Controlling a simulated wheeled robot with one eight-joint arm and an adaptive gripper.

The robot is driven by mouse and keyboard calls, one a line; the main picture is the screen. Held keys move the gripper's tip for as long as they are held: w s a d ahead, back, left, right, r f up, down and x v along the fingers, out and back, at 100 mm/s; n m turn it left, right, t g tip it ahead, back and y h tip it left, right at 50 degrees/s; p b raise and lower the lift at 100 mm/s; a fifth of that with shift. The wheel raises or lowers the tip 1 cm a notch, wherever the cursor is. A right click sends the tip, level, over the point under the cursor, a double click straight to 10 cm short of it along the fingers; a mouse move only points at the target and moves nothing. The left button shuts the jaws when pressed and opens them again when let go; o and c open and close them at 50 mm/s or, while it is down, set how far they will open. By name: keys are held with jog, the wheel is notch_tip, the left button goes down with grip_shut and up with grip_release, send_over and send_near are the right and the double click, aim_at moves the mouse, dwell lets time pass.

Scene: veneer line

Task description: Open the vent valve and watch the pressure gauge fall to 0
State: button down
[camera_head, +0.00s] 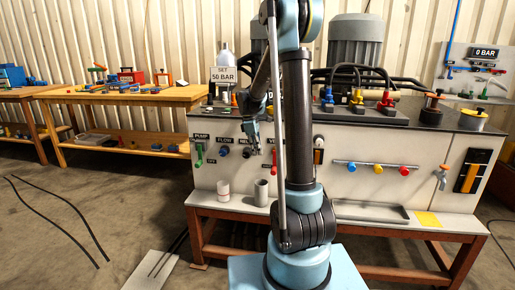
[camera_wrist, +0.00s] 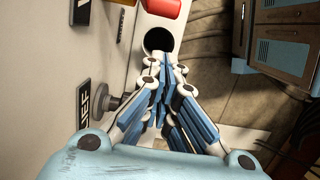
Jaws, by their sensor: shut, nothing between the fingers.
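My gripper (camera_head: 254,147) hangs in front of the left part of the bench's panel, fingers pointing down; in the wrist view (camera_wrist: 163,75) its fingers are closed together and empty. A red lever (camera_head: 274,156) is just right of my gripper in the head view. I cannot tell which control is the vent valve. No gauge dial is readable; a sign reads "SET 50 BAR" (camera_head: 224,74) and a wall-board sign reads "0 BAR" (camera_head: 485,53).
A green lever (camera_head: 198,154) sits under "PUMP" and a blue knob (camera_head: 224,151) under "FLOW". A white cup (camera_head: 223,188) and a grey cup (camera_head: 261,193) stand on the lower ledge.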

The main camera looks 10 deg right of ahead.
aim_at(274, 163)
jog(key=s+d+f, duration=0.1)
jog(key=d+f, duration=0.3)
jog(key=f, duration=0.3)
jog(key=shift+s+f, duration=0.15)
jog(key=shift+s, duration=0.05)
jog(key=shift+d+f, duration=0.1)
jog(key=shift+d, duration=0.1)
dwell(0.3)
